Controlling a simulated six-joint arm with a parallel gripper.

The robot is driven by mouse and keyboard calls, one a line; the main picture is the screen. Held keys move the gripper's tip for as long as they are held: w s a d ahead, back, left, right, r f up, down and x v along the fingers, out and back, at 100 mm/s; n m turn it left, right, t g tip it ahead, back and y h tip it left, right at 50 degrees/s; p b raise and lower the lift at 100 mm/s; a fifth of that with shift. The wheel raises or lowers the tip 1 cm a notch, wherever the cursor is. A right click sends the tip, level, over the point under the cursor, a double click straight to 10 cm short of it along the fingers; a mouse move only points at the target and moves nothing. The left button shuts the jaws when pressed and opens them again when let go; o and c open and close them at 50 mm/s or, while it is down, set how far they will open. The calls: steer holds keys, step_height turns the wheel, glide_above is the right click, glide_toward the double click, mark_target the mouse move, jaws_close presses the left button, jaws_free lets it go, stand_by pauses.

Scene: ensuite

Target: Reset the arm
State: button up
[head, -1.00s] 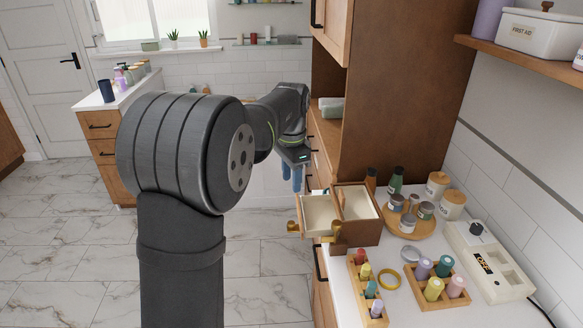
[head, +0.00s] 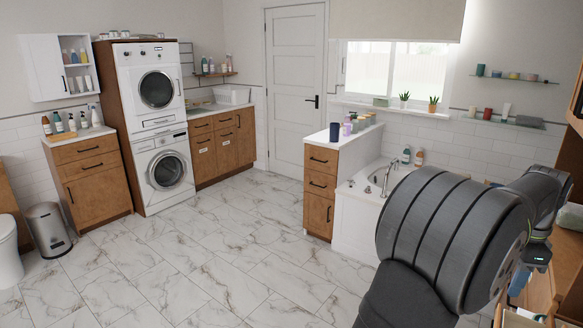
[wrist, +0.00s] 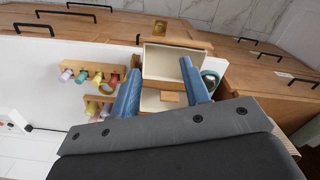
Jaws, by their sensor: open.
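My gripper (wrist: 160,68) has its two blue fingers spread apart in the wrist view, with nothing between the tips. Beyond and below them is a small wooden box with a pulled-out drawer (wrist: 172,62), whose cream inside looks empty. The fingers hide part of the box. In the head view my arm is at the lower right, and the blue fingers (head: 518,283) show only partly near the right edge. A bit of the drawer shows at the bottom right corner there.
The head view shows a washer (head: 162,165) and dryer stack, a bathtub (head: 362,205) and a wide clear marble floor (head: 215,245).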

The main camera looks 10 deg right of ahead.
step_height(320, 180, down, 17)
steer(key=shift+f, duration=0.1)
stand_by(0.4)
step_height(320, 180, up, 18)
steer(key=shift+f, duration=0.25)
stand_by(0.6)
steer(key=shift+f, duration=0.1)
steer(key=shift+f, duration=8.65)
